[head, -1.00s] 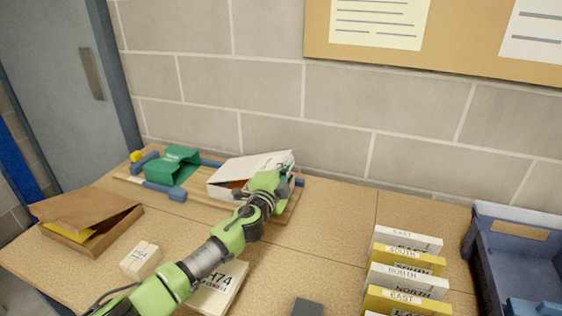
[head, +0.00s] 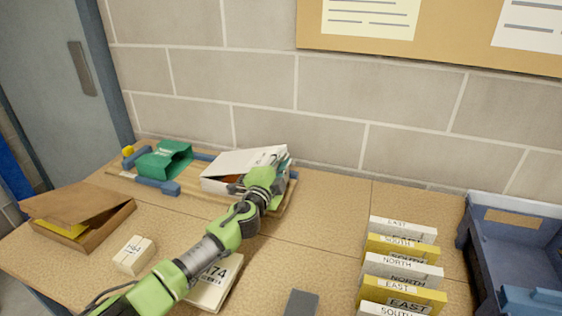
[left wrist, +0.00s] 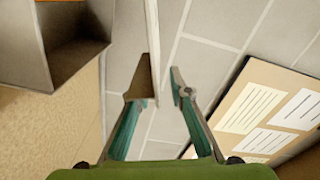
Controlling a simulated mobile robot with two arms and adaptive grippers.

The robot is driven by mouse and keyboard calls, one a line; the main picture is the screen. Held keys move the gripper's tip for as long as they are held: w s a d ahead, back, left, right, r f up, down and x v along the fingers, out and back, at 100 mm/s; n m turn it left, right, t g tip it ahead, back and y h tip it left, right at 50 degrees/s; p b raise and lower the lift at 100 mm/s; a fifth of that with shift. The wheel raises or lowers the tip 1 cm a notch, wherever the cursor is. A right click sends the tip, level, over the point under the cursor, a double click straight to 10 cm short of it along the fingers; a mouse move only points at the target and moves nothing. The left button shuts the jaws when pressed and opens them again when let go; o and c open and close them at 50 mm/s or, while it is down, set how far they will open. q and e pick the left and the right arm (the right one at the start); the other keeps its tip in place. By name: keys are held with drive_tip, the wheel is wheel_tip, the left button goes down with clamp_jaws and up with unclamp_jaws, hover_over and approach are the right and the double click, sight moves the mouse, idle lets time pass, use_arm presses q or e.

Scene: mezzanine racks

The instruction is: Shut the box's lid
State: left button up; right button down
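A white box (head: 213,186) with its lid (head: 240,160) partly raised stands on a wooden board at the back of the table. Something orange shows in the gap under the lid. My left gripper (head: 270,165) is at the right end of this box, by the lid; its fingertips are largely hidden in the head view. In the left wrist view my left gripper (left wrist: 161,88) has its fingers apart. A thin pale strip (left wrist: 152,35) runs by the left fingertip; I cannot tell whether it touches. My right gripper is not in view.
A brown box (head: 105,225) with a half-open flap stands at the left. A green container (head: 165,158) is beside the white box. Labelled cartons (head: 402,270) and a blue bin (head: 510,230) stand at the right.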

use_arm(q)
drive_tip(key=shift+s, duration=0.1)
drive_tip(key=v, duration=1.1)
drive_tip(key=shift+s, duration=0.4)
drive_tip(key=shift+a, duration=0.15)
